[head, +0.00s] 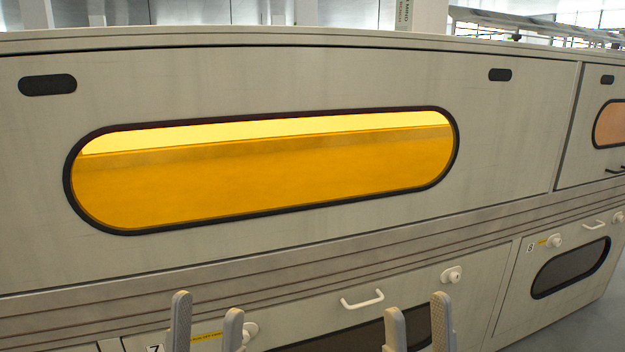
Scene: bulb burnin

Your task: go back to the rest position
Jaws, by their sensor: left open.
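My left gripper (207,315) shows at the bottom of the head view, left of centre, with its two pale fingers upright and apart. Nothing shows between them. My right gripper (419,318) is at the bottom, right of centre. Its two fingers are also upright and apart, with nothing held between them. Both grippers are in front of the lower panel of a large grey cabinet (330,75). The lower parts of both grippers are cut off by the picture's bottom edge.
The cabinet has a long amber window (265,180) above. Below are a white handle (362,300), a round knob (452,275) and a dark window (340,335), partly hidden by my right gripper. Another door, marked 8 (530,247), is at the right. Open floor (595,330) shows bottom right.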

